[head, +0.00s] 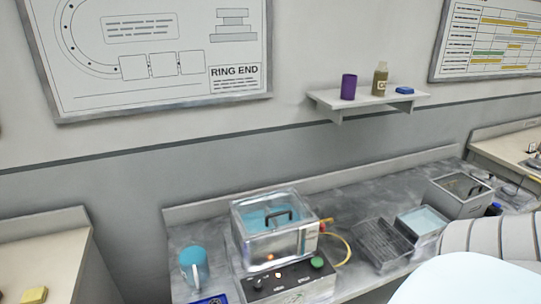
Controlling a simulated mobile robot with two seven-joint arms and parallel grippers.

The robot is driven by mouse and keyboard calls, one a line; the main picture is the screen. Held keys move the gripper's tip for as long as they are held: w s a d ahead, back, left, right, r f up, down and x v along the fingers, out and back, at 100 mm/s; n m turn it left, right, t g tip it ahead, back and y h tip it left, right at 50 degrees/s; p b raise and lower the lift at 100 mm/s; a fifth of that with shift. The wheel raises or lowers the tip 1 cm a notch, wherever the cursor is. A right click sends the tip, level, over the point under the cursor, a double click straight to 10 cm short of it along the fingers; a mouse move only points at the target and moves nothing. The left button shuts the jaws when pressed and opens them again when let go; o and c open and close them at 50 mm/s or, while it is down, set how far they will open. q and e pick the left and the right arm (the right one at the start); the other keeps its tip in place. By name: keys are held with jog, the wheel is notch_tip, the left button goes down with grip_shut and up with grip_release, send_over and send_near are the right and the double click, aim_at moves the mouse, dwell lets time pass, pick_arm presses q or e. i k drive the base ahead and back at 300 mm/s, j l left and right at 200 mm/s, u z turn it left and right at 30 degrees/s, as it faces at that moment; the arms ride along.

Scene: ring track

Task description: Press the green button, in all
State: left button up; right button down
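A green button (317,263) sits at the right end of a dark control panel (288,280) on the grey bench. The panel is at the front of a clear lidded box (272,228) with blue inside and a dark handle on top. A small orange light glows near the panel's back edge. Neither gripper shows in the head view. A large pale blue and white rounded shape fills the lower right corner and covers the bench's front there.
A dark rack (383,243), a clear tray (421,224) and a grey lidded box (459,195) stand to the right. A yellow cable curves beside the clear box. A wall shelf (368,100) holds small items.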

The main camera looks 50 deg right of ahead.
aim_at(317, 262)
jog(key=z, duration=1.65)
